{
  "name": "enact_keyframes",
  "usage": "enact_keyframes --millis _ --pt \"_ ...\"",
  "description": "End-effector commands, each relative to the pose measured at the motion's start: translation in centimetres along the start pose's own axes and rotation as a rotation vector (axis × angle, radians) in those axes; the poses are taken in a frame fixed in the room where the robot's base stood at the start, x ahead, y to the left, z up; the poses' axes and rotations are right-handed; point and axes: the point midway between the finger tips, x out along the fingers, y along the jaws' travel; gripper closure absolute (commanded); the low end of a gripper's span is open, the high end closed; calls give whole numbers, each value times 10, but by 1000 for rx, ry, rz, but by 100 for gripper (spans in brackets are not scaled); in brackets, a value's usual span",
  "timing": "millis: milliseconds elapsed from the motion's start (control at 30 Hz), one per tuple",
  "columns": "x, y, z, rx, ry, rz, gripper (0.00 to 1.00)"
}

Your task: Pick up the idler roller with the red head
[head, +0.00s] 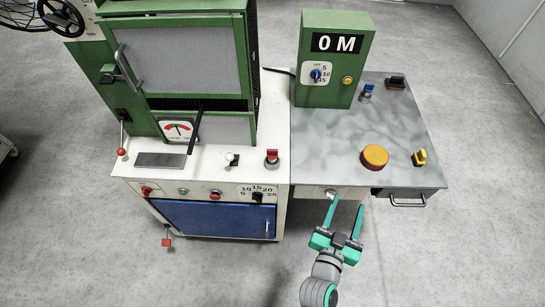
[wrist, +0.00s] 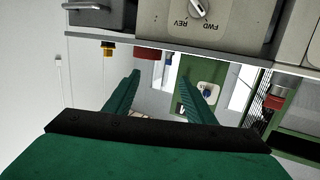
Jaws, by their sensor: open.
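A small roller with a red head (head: 272,154) stands upright on the white machine top, near its right front corner. In the wrist view, which looks upside down, a red-headed piece (wrist: 277,101) at the right edge appears to be the same roller. My gripper (head: 347,205) is open and empty in front of the grey bench's front edge, right of and nearer than the roller. In the wrist view its two fingers (wrist: 160,80) are spread with nothing between them. Nothing touches the roller.
A green control box (head: 333,75) stands behind. A white-headed piece (head: 232,159) stands left of the roller.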

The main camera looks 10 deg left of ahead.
Motion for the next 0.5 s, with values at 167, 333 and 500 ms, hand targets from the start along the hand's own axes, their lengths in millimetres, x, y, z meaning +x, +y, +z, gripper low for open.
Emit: enact_keyframes --millis 167,333,500 --pt "58 16 -43 113 60 113 50" --pt "101 33 -82 261 112 233 50" --pt "133 45 -118 446 160 352 50"
